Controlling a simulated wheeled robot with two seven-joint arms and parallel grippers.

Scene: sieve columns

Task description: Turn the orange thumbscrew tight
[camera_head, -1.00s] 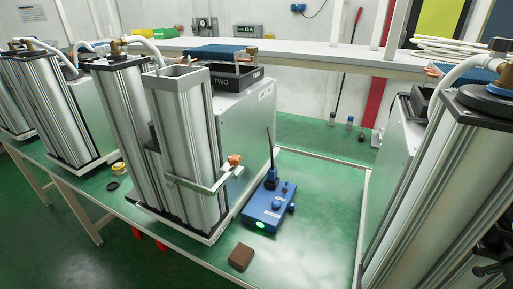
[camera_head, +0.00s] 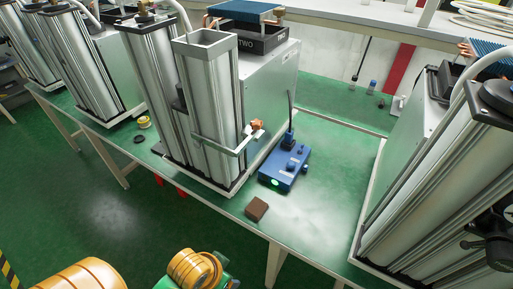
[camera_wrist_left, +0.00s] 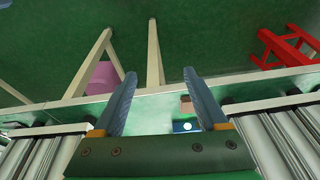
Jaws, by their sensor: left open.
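The orange thumbscrew (camera_head: 257,125) sits at the right end of a metal clamp bar (camera_head: 225,145). The bar wraps around the lower part of a square, open-topped metal column (camera_head: 208,100). In the left wrist view my left gripper (camera_wrist_left: 160,75) is open, with two blue fingers apart and nothing between them. That view shows the table edge, table legs and parts of metal columns; I cannot make out the thumbscrew there. In the head view only yellow-orange and green parts of my arm show at the bottom left, well short of the column. My right gripper is not in view.
A blue box (camera_head: 284,168) with a lit green spot and an upright black rod stands right of the column. A brown block (camera_head: 257,208) lies near the table's front edge. Another large column unit (camera_head: 440,170) stands at the right.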

